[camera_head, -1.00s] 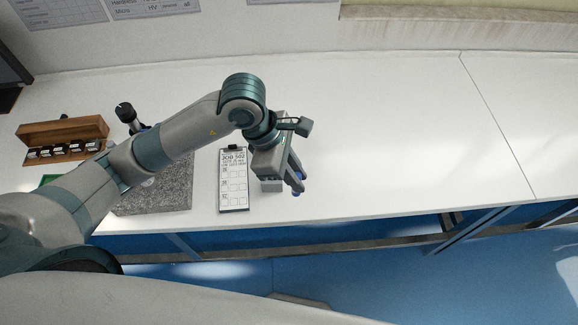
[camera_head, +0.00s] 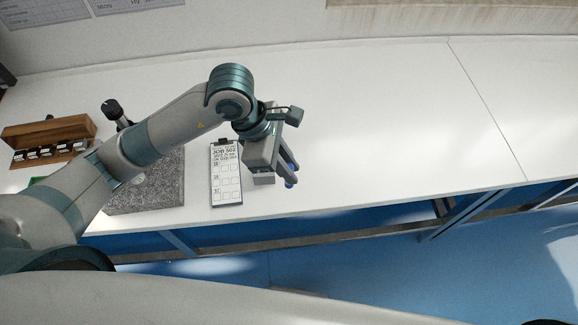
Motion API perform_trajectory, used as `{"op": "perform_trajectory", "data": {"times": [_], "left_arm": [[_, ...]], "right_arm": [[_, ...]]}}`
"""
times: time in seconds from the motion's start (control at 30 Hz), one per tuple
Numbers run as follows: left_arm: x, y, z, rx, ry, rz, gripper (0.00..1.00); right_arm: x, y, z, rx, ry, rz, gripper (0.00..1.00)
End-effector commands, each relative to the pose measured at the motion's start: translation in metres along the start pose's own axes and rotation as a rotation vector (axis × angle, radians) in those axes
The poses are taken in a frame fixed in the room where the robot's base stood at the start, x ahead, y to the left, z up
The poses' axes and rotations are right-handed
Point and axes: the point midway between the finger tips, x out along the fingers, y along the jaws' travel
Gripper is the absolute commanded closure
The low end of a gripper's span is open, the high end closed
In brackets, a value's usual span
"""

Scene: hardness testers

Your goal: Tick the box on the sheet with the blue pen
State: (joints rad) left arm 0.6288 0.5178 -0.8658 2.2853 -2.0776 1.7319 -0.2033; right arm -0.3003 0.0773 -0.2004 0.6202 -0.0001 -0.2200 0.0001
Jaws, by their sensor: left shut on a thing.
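The sheet (camera_head: 227,183) is a white page with printed lines and a column of boxes. It lies on a dark clipboard (camera_head: 213,203) near the front edge of the bench. My left gripper (camera_head: 290,175) is just right of the sheet, shut on the blue pen (camera_head: 290,184). Only small blue parts of the pen show at the fingertips; the fingers hide the rest. My right gripper is not in view.
A grey granite slab (camera_head: 160,190) lies left of the clipboard, with a black-knobbed device (camera_head: 113,110) behind it. An open wooden case (camera_head: 48,138) with dark blocks is at far left. The white bench (camera_head: 400,130) is clear to the right.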

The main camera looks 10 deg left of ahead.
Motion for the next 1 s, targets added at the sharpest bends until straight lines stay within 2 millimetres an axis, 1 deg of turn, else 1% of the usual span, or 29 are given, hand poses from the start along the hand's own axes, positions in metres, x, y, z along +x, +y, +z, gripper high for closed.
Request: {"op": "perform_trajectory", "data": {"times": [0.27, 0.37, 0.47, 0.57, 0.67, 0.8, 0.9, 1.0], "left_arm": [[0.0, 0.002, -0.002, -0.009, -0.001, 0.001, 1.0], [-0.001, 0.007, -0.009, -0.039, -0.003, 0.007, 1.0], [-0.001, 0.017, -0.023, -0.091, -0.01, 0.02, 1.0], [-0.002, 0.031, -0.045, -0.163, -0.015, 0.041, 1.0], [-0.003, 0.046, -0.072, -0.243, -0.018, 0.07, 1.0], [-0.008, 0.066, -0.115, -0.348, -0.016, 0.117, 1.0], [-0.012, 0.077, -0.143, -0.408, -0.01, 0.148, 1.0], [-0.016, 0.084, -0.164, -0.449, -0.005, 0.175, 1.0]], "right_arm": [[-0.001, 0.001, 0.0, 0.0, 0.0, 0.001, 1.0], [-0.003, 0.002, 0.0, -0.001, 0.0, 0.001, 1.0], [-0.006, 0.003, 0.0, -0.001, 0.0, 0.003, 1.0], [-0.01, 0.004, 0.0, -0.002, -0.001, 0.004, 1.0], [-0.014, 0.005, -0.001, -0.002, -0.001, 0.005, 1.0], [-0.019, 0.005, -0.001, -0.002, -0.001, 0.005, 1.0], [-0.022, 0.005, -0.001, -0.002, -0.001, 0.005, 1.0], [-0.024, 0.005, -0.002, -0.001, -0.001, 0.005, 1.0]]}}
